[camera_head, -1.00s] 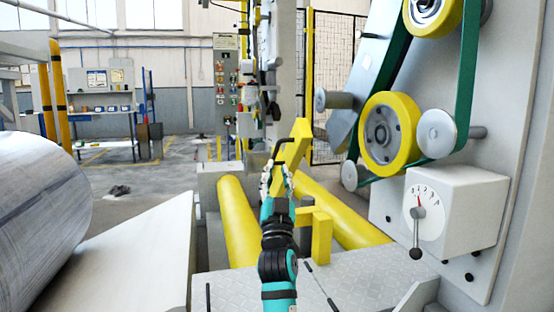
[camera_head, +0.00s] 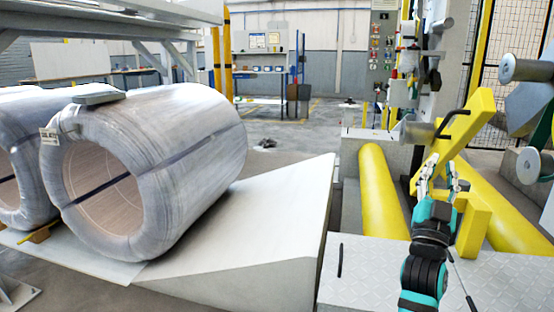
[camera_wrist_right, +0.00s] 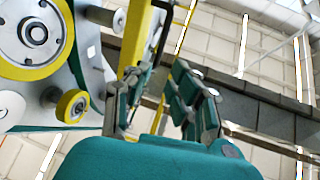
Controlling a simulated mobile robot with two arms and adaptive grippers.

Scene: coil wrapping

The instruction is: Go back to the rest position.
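My right gripper (camera_head: 438,170) is raised in front of the yellow lever arm (camera_head: 468,130) of the wrapping machine. The lever's black handle (camera_head: 452,121) is just above the fingertips in the head view. In the right wrist view, the fingers of my right gripper (camera_wrist_right: 157,98) stand apart with a gap and nothing between them. No contact between fingers and lever can be made out. My left gripper is in neither view.
A large wrapped coil (camera_head: 190,150) lies at left beside a grey ramp (camera_head: 250,240). Yellow rollers (camera_head: 380,195) flank the lever behind a tread-plate platform (camera_head: 370,265). A control panel (camera_head: 383,45) stands behind.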

